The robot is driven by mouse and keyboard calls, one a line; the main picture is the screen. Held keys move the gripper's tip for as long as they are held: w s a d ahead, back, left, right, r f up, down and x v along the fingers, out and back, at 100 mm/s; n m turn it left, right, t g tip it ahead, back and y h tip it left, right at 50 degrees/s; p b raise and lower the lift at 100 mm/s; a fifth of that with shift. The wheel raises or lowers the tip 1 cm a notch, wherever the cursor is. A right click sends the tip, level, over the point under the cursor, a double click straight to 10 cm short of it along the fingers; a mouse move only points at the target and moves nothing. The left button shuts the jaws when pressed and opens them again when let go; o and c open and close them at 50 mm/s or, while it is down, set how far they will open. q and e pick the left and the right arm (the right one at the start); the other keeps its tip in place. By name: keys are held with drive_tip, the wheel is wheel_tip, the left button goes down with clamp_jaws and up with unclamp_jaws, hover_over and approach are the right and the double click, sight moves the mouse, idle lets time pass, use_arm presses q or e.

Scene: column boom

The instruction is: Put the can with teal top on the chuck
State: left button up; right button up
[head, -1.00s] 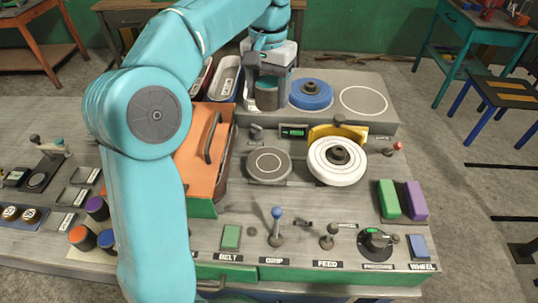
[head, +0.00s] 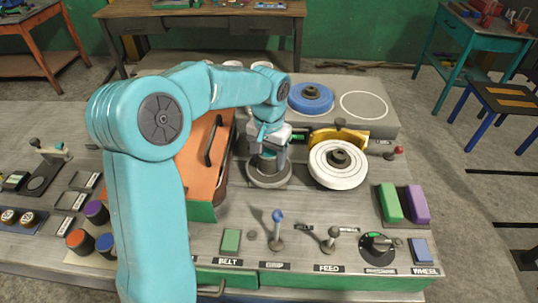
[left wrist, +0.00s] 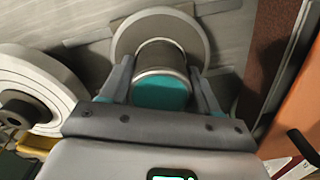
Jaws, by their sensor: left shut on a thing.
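My left gripper (head: 268,165) is shut on the can with teal top, directly over the chuck (head: 268,185), a grey disc in the middle of the bench. In the left wrist view the can (left wrist: 160,60) sits between the two fingers, its teal top (left wrist: 160,95) facing the camera and the chuck's round rim (left wrist: 128,38) showing behind it. The can looks lined up near the disc's middle. Whether it touches the chuck I cannot tell. In the head view my gripper hides most of the can. My right gripper is not in view.
A white wheel (head: 338,166) stands close to the right of the chuck. A box with an orange lid (head: 198,165) is close to its left. A blue-knobbed lever (head: 277,228) stands in front. Behind are a blue disc (head: 311,98) and an empty round pad (head: 364,105).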

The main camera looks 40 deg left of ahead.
sight(269, 150)
use_arm(q)
drive_tip(key=shift+s+r, duration=0.1)
drive_tip(key=shift+s, duration=0.1)
drive_tip(key=shift+w+f, duration=0.15)
drive_tip(key=shift+f, duration=0.05)
drive_tip(key=o, duration=1.2)
drive_tip(key=shift+w, duration=0.1)
drive_tip(key=shift+s+r, duration=0.1)
drive_tip(key=shift+s, duration=0.1)
drive_tip(key=shift+w+r, duration=0.2)
drive_tip(key=shift+r, duration=0.1)
wheel_tip(269, 150, up, 11)
drive_tip(key=shift+f, duration=0.1)
drive_tip(key=shift+s+r, duration=0.15)
drive_tip(key=shift+r, duration=0.25)
drive_tip(key=shift+f, duration=0.1)
